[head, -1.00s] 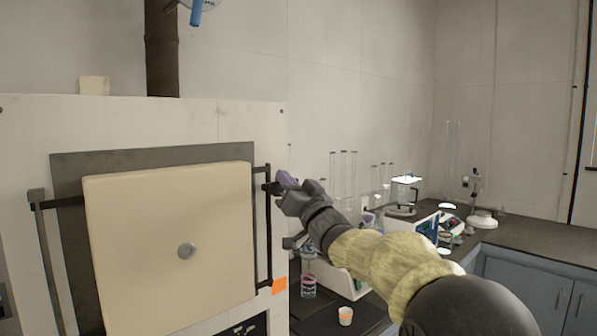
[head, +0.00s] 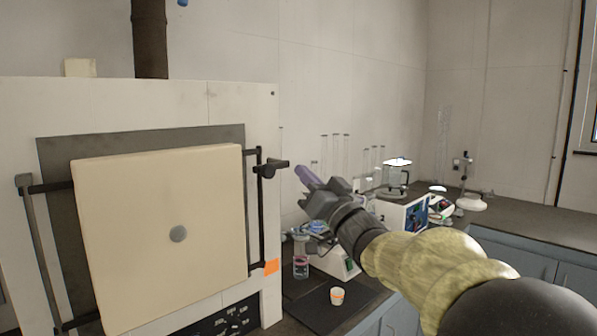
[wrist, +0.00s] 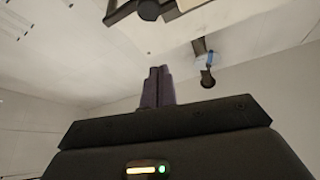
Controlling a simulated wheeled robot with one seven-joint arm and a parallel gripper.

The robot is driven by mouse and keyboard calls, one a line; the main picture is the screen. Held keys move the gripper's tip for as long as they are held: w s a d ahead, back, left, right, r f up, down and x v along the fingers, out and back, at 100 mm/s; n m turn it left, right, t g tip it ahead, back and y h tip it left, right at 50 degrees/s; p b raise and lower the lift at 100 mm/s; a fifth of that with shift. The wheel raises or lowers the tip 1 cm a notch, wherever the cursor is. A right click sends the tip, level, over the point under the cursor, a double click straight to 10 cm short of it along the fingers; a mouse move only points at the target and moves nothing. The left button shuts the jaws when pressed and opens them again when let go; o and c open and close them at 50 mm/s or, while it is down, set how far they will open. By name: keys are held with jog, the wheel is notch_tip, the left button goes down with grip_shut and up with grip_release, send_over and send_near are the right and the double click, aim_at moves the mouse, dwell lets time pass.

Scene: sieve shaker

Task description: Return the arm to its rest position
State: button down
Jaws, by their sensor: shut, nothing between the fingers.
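My gripper (head: 305,178) is in the middle of the head view, its purple fingers pointing up and left. It is shut and empty, a little right of the black latch handle (head: 270,168) on the furnace door frame and apart from it. In the wrist view the fingers (wrist: 158,85) stand together, pointing up toward the ceiling. My arm runs from the gripper to the lower right corner and hides part of the bench.
A white furnace (head: 230,105) with a cream door (head: 160,240) fills the left. Open air lies above the bench.

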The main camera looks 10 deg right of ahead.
notch_tip(320, 180, down, 18)
jog(key=d+m+g+h, duration=0.2)
jog(key=m+g+h, duration=0.25)
jog(key=h, duration=0.35)
jog(key=s+f+g+h, duration=0.1)
jog(key=s+f+g, duration=0.2)
jog(key=f, duration=0.4)
jog(key=s+f+g+h, duration=0.1)
jog(key=s+f+g, duration=0.25)
jog(key=f, duration=0.35)
jog(key=s+a+f+n+g, duration=0.1)
jog(key=s+f+g, duration=0.4)
jog(key=s, duration=0.4)
jog(key=s+a+f+n+g, duration=0.1)
jog(key=s+f+n+g, duration=0.15)
jog(key=s+f, duration=0.5)
jog(key=w+p+v, duration=0.1)
jog(key=p+v, duration=0.6)
jog(key=w+r+p+v, duration=0.1)
jog(key=w+p+v, duration=0.1)
jog(key=p+v, duration=0.6)
jog(key=shift+d+r+m+y, duration=0.2)
jog(key=shift+m+y, duration=0.1)
jog(key=shift+m, duration=0.1)
